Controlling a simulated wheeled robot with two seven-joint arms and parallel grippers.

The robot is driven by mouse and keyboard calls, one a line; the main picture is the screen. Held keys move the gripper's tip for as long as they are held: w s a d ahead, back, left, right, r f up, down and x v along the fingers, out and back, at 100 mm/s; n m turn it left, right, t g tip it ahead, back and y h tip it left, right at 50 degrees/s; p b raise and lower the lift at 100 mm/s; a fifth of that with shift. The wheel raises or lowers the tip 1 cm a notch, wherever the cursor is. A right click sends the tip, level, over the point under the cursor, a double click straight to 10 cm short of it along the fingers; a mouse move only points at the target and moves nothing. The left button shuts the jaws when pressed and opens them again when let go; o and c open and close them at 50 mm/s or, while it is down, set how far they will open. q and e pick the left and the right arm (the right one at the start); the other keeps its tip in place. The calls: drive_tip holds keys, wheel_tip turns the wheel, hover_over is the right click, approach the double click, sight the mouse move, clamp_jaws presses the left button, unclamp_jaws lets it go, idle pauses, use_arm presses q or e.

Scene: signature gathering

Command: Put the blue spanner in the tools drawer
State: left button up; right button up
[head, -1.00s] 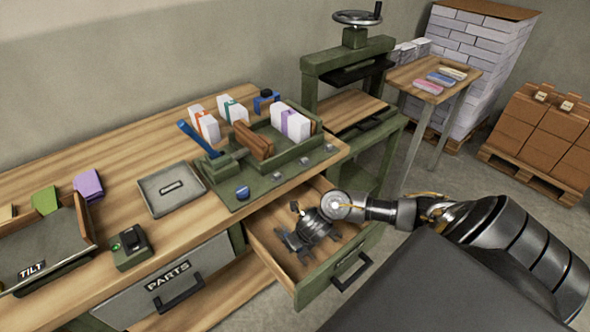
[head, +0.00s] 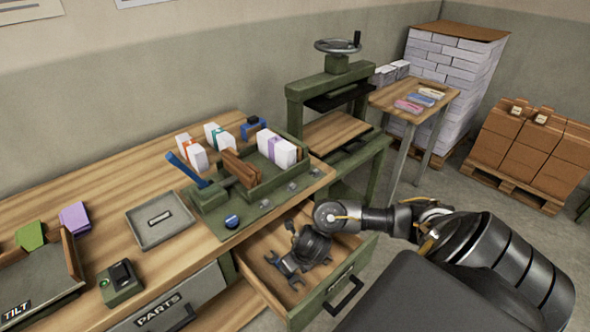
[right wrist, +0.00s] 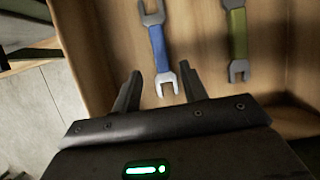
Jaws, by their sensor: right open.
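The blue spanner (right wrist: 158,48) lies on the wooden floor of the open drawer (head: 255,263) in the right wrist view. A green spanner (right wrist: 237,42) lies to its right, roughly parallel and apart. My right gripper (right wrist: 161,78) is open over the drawer, with one finger on each side of the blue spanner's near end in the picture. I cannot tell how high the fingers are above it. In the head view my right gripper (head: 308,250) hides part of the drawer's inside. The open drawer's front label is too small to read. My left gripper is not in view.
A closed PARTS drawer (head: 160,312) is left of the open one. The bench top (head: 110,215) above carries a grey tray (head: 160,219), a green fixture with a blue lever (head: 187,170), and paper stacks. A green press (head: 335,90) stands behind.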

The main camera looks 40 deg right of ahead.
drive_tip(key=p+v, duration=0.1)
drive_tip(key=v, duration=0.4)
drive_tip(key=shift+r+p, duration=0.2)
drive_tip(key=shift+p, duration=0.15)
